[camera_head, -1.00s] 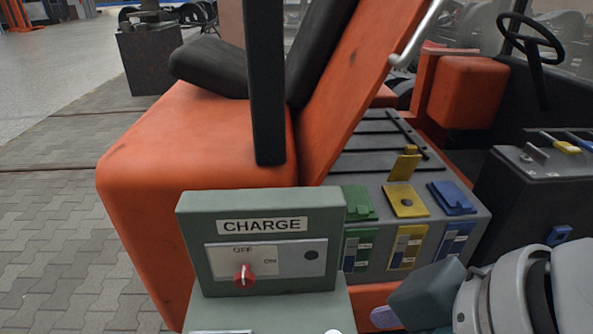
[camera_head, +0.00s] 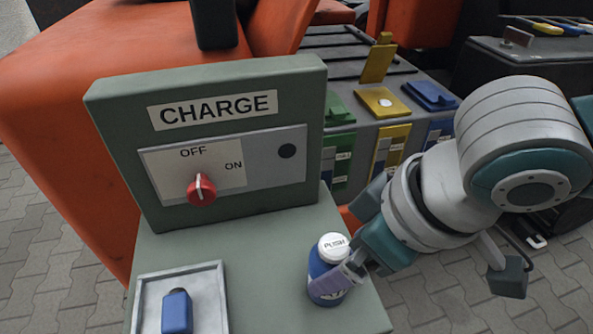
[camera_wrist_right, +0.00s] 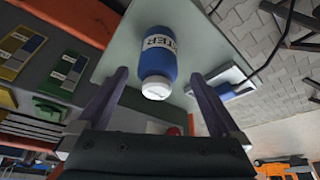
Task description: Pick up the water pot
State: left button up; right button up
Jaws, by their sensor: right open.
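The water pot is a small blue bottle (camera_head: 325,281) with a white cap marked PUSH. It stands upright on the green shelf (camera_head: 262,262) of the charge box, near the right edge. My left gripper is not in view.
The charge box (camera_head: 215,145) with a red knob (camera_head: 201,190) rises behind the shelf. A grey tray (camera_head: 215,300) holding a blue item (camera_head: 176,312) lies left of the bottle. A battery case with coloured flaps (camera_head: 380,103) and an orange seat (camera_head: 90,130) are behind.

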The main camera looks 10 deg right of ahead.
jog(key=x, duration=0.2)
jog(key=b+x, duration=0.1)
jog(key=x, duration=0.1)
jog(key=shift+w, duration=0.35)
jog(key=shift+c, duration=0.4)
jog(key=c, duration=1.3)
jog(key=shift+c, duration=0.5)
jog(key=shift+r, duration=0.2)
